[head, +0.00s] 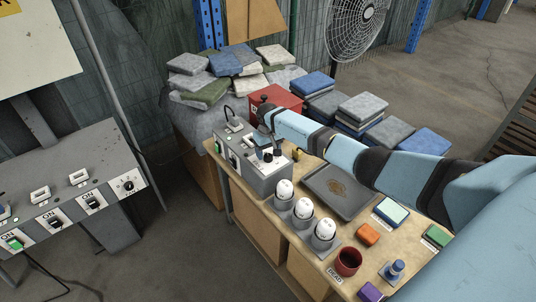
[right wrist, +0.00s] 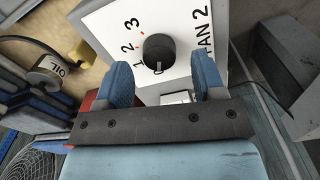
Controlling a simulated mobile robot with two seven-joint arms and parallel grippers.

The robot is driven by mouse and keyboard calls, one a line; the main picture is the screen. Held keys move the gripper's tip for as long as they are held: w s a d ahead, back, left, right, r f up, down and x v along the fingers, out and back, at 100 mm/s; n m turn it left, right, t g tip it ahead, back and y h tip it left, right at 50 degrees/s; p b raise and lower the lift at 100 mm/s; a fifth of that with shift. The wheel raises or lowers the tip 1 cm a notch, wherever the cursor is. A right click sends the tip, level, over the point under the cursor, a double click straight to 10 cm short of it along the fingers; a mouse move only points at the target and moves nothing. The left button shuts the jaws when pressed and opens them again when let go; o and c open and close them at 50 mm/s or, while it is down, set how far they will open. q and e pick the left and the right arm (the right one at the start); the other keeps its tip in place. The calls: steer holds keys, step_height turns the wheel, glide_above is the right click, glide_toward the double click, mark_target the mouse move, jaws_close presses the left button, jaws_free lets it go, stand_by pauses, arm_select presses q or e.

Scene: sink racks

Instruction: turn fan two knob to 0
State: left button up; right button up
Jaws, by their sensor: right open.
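The fan two knob (right wrist: 158,52) is a round black knob on a white plate lettered "FAN 2", with 1, 2 and 3 printed around it and small red dots. A pale mark shows at its lower edge; I cannot tell its exact setting. My right gripper (right wrist: 161,66) is open, with one blue finger on each side of the knob in the right wrist view; contact cannot be told. In the head view, my right gripper (head: 272,136) is over the grey control box (head: 262,180), partly hiding its top. My left gripper is not in view.
A wooden bench carries white-topped cups (head: 303,208), a grey tray (head: 340,190), a red mug (head: 348,262) and coloured blocks. A red box (head: 276,97) and folded cloths lie behind. A switch console (head: 75,185) stands left.

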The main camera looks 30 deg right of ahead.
mark_target(268, 155)
step_height(268, 155, up, 12)
stand_by(0.3)
stand_by(0.3)
steer(key=s+a+f+n+t+y, duration=0.25)
steer(key=s+a+f+t, duration=0.25)
steer(key=s+a+f, duration=1.2)
steer(key=s+a+r+n+t+p, duration=0.1)
steer(key=s+a+r+t, duration=0.1)
steer(key=s, duration=0.8)
steer(key=s+a+r+t+p, duration=0.1)
steer(key=s+a+t, duration=0.3)
steer(key=s, duration=0.7)
steer(key=shift+a+r+n+y, duration=0.3)
steer(key=shift+r+n+y, duration=0.05)
steer(key=shift+r, duration=0.35)
